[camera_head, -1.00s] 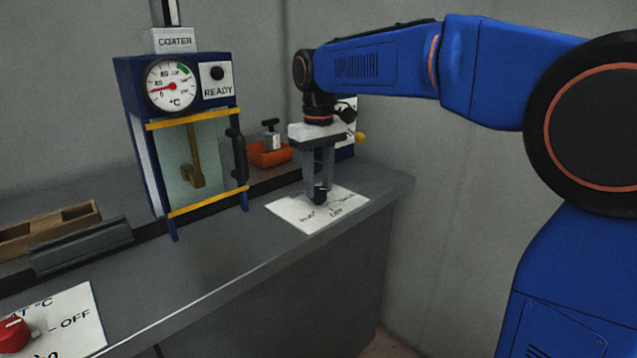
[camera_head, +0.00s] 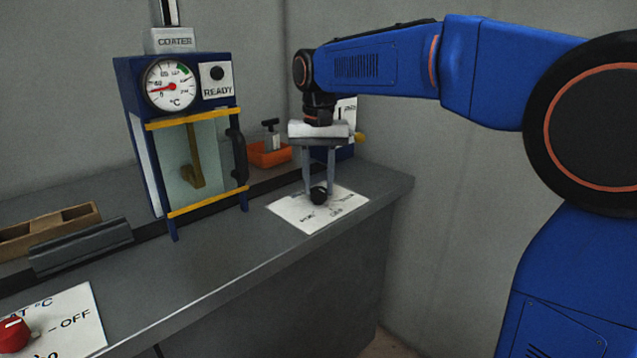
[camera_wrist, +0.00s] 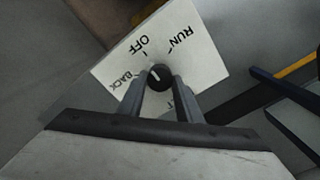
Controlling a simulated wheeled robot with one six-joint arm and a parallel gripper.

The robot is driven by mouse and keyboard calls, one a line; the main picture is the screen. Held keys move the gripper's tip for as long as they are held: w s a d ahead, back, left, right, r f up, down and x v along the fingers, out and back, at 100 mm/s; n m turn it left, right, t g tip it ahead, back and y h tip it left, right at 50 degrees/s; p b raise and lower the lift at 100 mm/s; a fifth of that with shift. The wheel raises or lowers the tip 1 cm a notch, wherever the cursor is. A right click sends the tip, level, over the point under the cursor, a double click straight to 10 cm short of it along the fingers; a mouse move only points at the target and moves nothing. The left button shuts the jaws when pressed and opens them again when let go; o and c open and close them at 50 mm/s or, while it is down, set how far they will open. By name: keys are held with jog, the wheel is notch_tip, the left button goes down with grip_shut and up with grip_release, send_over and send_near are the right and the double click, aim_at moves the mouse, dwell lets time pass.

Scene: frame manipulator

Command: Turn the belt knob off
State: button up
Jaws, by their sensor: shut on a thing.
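The belt knob (camera_head: 318,195) is a small black knob on a white label plate (camera_head: 290,212) at the right end of the bench. In the wrist view, the black knob (camera_wrist: 158,78) has a white pointer mark near its top. The plate (camera_wrist: 205,52) there reads RUN, OFF and BACK, and the pointer faces roughly toward the OFF tick. My gripper (camera_head: 318,188) points straight down with its two grey fingers on either side of the knob. In the wrist view, my gripper (camera_wrist: 158,86) is shut on the knob.
The blue COATER cabinet (camera_head: 150,185) with a temperature dial stands left of the plate. An orange tray (camera_head: 268,158) sits behind my gripper. A red knob (camera_head: 12,333) on another plate is at the lower left. The bench front between them is clear.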

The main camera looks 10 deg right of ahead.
aim_at(319, 189)
dwell(0.4)
jog(key=o, duration=1)
jog(key=shift+o, duration=0.2)
jog(key=shift+r, duration=0.15)
notch_tip(319, 189, up, 17)
jog(key=s+d+f+t, duration=0.1)
jog(key=s+d+f, duration=0.5)
jog(key=s+f, duration=0.3)
jog(key=s+d+f+n+t, duration=0.1)
jog(key=s+d+f+t, duration=0.1)
jog(key=s+d+f, duration=0.4)
jog(key=s+d+f+t, duration=0.1)
jog(key=s+d+f, duration=0.6)
jog(key=s+f, duration=0.7)
notch_tip(319, 189, down, 3)
jog(key=shift+s+f+n+t, duration=0.1)
jog(key=shift+s+n+t, duration=0.1)
jog(key=shift+n+t, duration=0.15)
